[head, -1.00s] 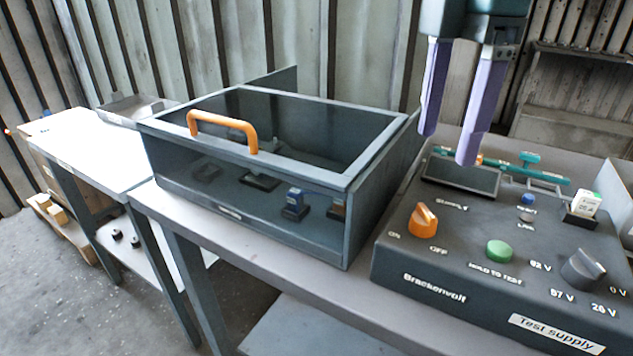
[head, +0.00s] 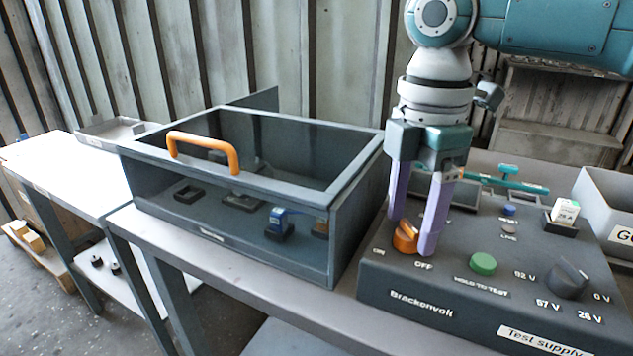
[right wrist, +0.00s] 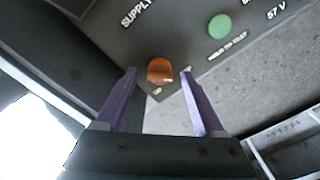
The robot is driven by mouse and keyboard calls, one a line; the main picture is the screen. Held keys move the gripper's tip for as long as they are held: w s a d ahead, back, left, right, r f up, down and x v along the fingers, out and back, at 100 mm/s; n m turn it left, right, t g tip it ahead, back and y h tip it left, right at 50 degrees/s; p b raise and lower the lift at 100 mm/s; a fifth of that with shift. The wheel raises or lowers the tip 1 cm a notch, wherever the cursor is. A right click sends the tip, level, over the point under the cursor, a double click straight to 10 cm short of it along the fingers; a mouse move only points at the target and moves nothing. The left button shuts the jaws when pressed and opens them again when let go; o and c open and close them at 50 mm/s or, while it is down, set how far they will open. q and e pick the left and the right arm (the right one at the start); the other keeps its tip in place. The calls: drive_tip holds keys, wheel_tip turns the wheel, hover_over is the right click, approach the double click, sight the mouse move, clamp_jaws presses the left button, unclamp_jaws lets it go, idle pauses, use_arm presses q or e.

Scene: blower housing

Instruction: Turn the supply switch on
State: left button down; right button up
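The supply switch (head: 405,237) is an orange rotary knob on the dark sloped test supply panel (head: 400,278), with ON printed to its left and OFF to its lower right. My right gripper (head: 412,235) is over it, pointing down, its two purple fingers apart, one on each side of the knob in the head view. A finger hides part of the knob, and which mark it points to is unclear. In the right wrist view the knob (right wrist: 160,70) lies between and just beyond the open fingertips; contact cannot be told. My left gripper is out of view.
A green hold-to-test button (head: 482,264) and a dark voltage dial (head: 567,278) sit right of the switch. A clear-lidded box (head: 230,215) with an orange handle (head: 203,150) stands left of the panel. A grey bin (head: 605,205) is at the right.

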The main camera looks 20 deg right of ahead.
clamp_jaws()
idle(0.3)
